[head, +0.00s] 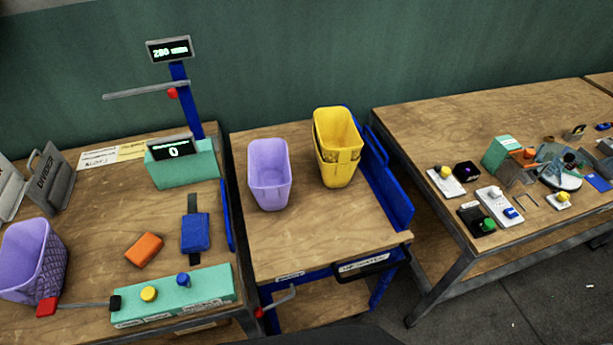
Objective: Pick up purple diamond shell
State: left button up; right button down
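A purple shell with a diamond pattern (50,270) stands at the far left of the left table, close to the picture's edge. It is an open-topped, tapered bin, and the raised diamonds show on its right side. A second purple shell (269,175) with smooth-looking walls stands on the middle table. A yellow shell (335,140), which looks like nested bins, stands to its right. Neither of my grippers shows in the head view.
A teal control box (175,297) with yellow and blue buttons, a lever with a red end, an orange block (144,250) and a blue block (195,232) are near the diamond shell. Grey dividers (50,178) stand behind it. The right table (420,125) holds several small devices.

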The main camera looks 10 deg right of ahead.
aim_at(33, 258)
jog(key=u, duration=3.4)
jog(key=i, duration=1.95)
jog(key=z, duration=1.7)
